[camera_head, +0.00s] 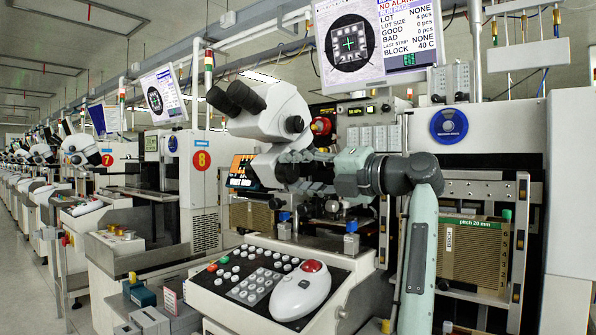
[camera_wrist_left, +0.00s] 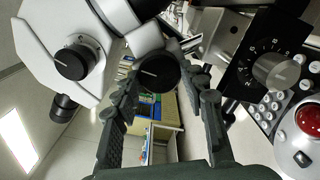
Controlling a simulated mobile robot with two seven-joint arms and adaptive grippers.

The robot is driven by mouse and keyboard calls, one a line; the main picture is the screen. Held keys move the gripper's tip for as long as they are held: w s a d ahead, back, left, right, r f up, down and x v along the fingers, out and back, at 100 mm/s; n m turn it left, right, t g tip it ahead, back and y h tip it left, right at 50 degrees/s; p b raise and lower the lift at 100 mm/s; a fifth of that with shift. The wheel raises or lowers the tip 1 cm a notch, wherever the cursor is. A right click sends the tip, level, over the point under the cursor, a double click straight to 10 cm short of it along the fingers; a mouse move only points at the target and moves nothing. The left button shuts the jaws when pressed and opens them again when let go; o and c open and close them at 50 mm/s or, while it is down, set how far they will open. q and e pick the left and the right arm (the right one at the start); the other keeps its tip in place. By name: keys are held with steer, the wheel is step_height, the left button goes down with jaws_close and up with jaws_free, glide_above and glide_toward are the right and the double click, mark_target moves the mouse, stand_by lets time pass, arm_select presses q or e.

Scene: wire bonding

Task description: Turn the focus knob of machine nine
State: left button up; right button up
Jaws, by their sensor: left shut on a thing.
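The machine in front has a white microscope (camera_head: 270,112) with black eyepieces. No number shows on it. My left gripper (camera_head: 287,168) is level under the microscope head, pointing left. In the left wrist view, my left gripper (camera_wrist_left: 162,82) has one finger on each side of a round black knob (camera_wrist_left: 157,73) with a white line, and is shut on it at the fingertips. The white line lies roughly level. A second black knob (camera_wrist_left: 75,63) with a white line sits on the white microscope body, left of the fingers. My right gripper is not in view.
A sloped control panel (camera_head: 215,292) with buttons, a white mouse-like handle (camera_head: 300,292) and a red button (camera_head: 312,266) lies below the gripper. A dial with a clear knob (camera_wrist_left: 276,71) is right of the fingers. Machine eight (camera_head: 201,160) stands to the left.

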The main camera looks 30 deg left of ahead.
arm_select(q)
steer(key=o, duration=1.2)
steer(key=shift+c, duration=0.2)
steer(key=shift+f, duration=0.1)
